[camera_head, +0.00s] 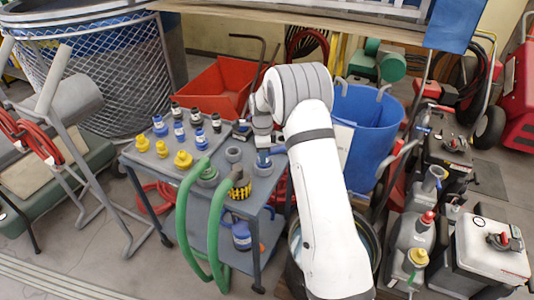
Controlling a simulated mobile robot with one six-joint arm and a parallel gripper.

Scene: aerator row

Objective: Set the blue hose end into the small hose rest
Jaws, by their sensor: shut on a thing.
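A grey cart top (213,211) carries several round grey holders along its right part. My gripper (266,149) is over the right back corner of the cart and is shut on a small blue piece, which I take to be the blue hose end (264,158). Just below it is a grey cup-like holder (263,169). I cannot tell whether the blue end is inside the cup or just above it. Another grey ring holder (234,155) stands to its left. I cannot tell which holder is the small hose rest. My arm hides part of the area to the right.
A green hose (183,210) arches from a holder down the cart's front. A yellow-and-black ringed holder (241,188) is beside it. Several yellow, blue and black fittings (183,159) fill the cart's left part. A blue bin (362,120) and red tray (215,88) stand behind.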

